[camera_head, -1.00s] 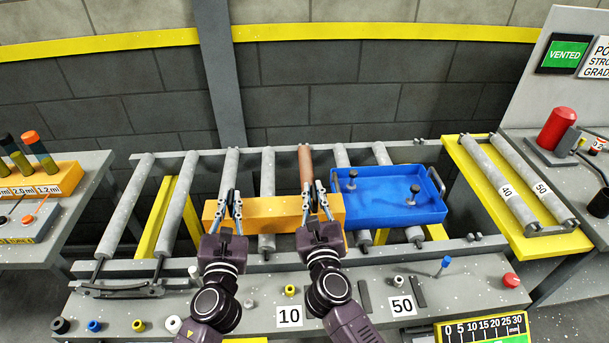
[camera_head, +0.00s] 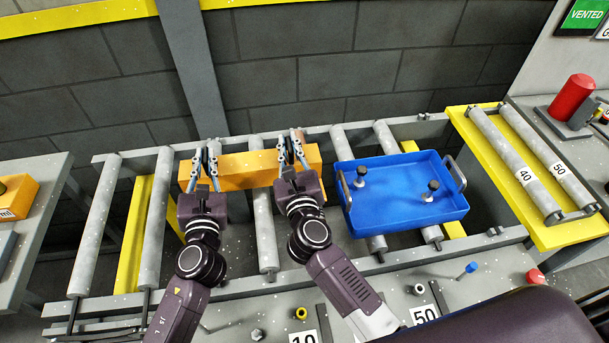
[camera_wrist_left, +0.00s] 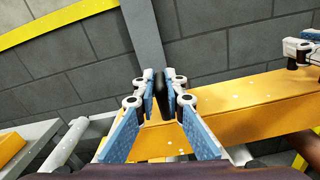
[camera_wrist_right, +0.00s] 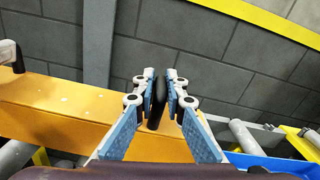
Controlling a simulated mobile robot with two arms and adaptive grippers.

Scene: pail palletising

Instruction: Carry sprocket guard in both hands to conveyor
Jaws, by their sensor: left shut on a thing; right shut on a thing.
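The sprocket guard (camera_head: 245,168) is a long yellow-orange piece with black upright grips. It spans both hands above the conveyor rollers (camera_head: 149,222), near the back rail. I cannot tell whether it touches them. My left gripper (camera_head: 207,152) is shut on the guard's left grip, which shows black between the fingers in the left wrist view (camera_wrist_left: 160,92). My right gripper (camera_head: 291,145) is shut on the right grip, seen in the right wrist view (camera_wrist_right: 158,98). The guard's body also shows in the left wrist view (camera_wrist_left: 235,118) and right wrist view (camera_wrist_right: 65,112).
A blue tray (camera_head: 405,215) with two black knobs stands on the rollers close to the guard's right end. Bare rollers lie left of the guard. A yellow stand with rollers marked 40 and 50 (camera_head: 547,225) is at the right. A grey block wall (camera_head: 330,70) rises behind.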

